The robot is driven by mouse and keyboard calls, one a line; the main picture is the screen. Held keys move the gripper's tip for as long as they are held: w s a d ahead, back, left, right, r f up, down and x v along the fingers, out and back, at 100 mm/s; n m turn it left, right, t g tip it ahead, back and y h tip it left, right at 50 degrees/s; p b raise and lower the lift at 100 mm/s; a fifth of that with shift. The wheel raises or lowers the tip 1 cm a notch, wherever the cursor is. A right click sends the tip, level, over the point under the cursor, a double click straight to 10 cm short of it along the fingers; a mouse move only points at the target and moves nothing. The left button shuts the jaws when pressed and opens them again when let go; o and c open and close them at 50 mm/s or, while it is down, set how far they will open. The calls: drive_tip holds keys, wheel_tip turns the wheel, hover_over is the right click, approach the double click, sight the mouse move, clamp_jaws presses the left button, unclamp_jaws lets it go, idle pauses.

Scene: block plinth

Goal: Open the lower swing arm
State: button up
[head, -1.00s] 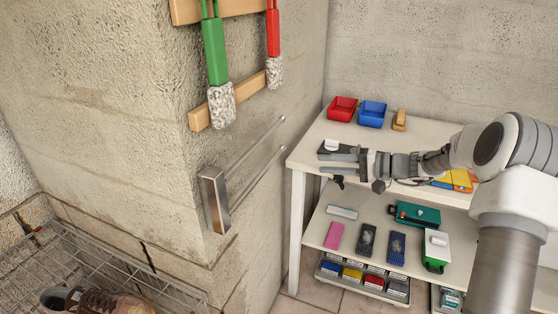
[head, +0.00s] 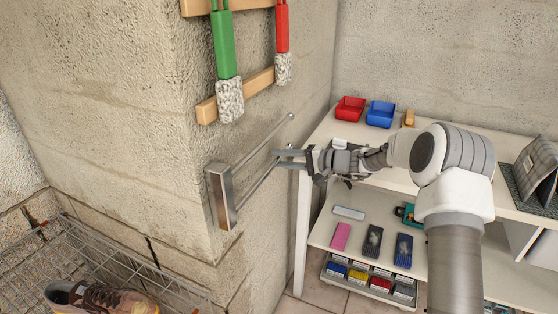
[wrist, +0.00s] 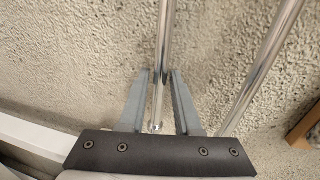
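The lower swing arm (head: 258,183) is a thin shiny metal rod running along the wall from a steel bracket (head: 221,196). The upper swing arm (head: 262,140) runs above it, also close to the wall. My gripper (head: 275,159) is at the free end of the lower arm. In the wrist view, the lower arm (wrist: 164,50) lies between my two open fingers (wrist: 158,76), its end near my palm. A small gap shows on the left side; contact on the right cannot be told. The upper arm (wrist: 262,70) passes outside the fingers, to the right.
A white shelf unit (head: 301,235) stands right of the wall corner, with red (head: 350,108) and blue (head: 380,114) bins on top. Green (head: 224,45) and red (head: 282,28) brushes hang above the rods. A wire rack (head: 100,255) with a shoe (head: 95,298) is at lower left.

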drive_tip(key=shift+w+a+f, duration=0.1)
drive_tip(key=shift+w+a, duration=0.05)
drive_tip(key=shift+a, duration=0.35)
clamp_jaws()
idle(1.2)
